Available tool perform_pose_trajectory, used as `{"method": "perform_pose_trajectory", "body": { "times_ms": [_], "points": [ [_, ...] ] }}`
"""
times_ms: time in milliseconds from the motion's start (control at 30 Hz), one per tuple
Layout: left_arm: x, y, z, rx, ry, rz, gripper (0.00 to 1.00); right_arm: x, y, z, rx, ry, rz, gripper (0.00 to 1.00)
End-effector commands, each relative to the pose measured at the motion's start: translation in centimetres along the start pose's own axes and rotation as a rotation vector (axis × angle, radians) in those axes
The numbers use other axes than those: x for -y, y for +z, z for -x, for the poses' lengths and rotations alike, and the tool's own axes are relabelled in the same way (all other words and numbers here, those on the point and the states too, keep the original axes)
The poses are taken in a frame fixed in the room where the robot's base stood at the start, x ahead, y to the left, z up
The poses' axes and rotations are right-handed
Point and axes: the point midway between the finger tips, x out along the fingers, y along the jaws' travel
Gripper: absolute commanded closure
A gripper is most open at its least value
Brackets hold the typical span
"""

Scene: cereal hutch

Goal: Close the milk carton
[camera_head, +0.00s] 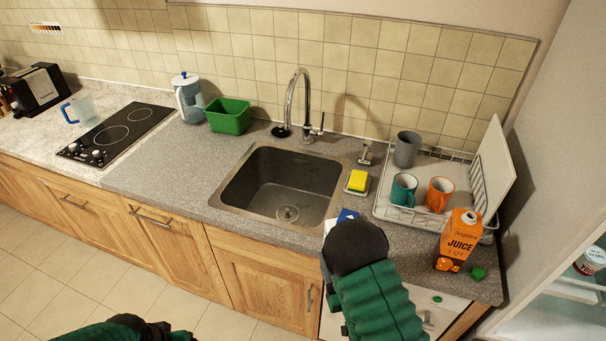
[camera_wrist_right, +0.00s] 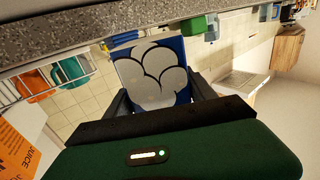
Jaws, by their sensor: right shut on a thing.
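My right gripper (camera_wrist_right: 160,92) is shut on a blue and white carton (camera_wrist_right: 152,72), which looks like the milk carton. In the head view only a small blue and white part of the carton (camera_head: 347,215) shows past my right arm, by the counter's front edge. My right arm hides the rest of it and the gripper there. I cannot see the carton's spout or whether it is open. A green cap (camera_head: 478,273) lies on the counter beside an orange juice carton (camera_head: 459,240). Part of my left arm shows at the bottom left, but its gripper is out of view.
A dish rack (camera_head: 400,214) holds a grey cup (camera_head: 407,149), a teal mug (camera_head: 403,190) and an orange mug (camera_head: 440,195). The sink (camera_head: 278,190) is left of a yellow sponge (camera_head: 357,180). A green tub (camera_head: 228,116) stands at the back. The left counter is mostly clear.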

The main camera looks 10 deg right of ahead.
Motion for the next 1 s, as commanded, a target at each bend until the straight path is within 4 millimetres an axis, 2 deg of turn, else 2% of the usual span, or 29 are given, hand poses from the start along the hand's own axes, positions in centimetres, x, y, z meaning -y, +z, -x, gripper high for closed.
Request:
{"method": "perform_pose_trajectory", "body": {
  "times_ms": [133, 267, 400, 800, 1000],
  "points": [
    [0.0, 0.0, 0.0, 0.000, 0.000, 0.000, 0.24, 1.2, 0.2, 0.2, -0.005, -0.076, 0.002, 1.00],
    [0.0, 0.0, 0.0, 0.000, 0.000, 0.000, 0.24, 3.7, 0.8, 0.9, -0.002, -0.230, 0.002, 1.00],
    [0.0, 0.0, 0.0, 0.000, 0.000, 0.000, 0.24, 5.0, 1.0, 1.1, -0.008, -0.321, -0.004, 1.00],
    [0.0, 0.0, 0.0, 0.000, 0.000, 0.000, 0.24, 14.6, 3.3, 3.2, -0.006, -0.895, 0.003, 1.00],
    [0.0, 0.0, 0.0, 0.000, 0.000, 0.000, 0.24, 17.4, 3.9, 3.9, -0.006, -1.063, 0.001, 1.00]
  ]
}}
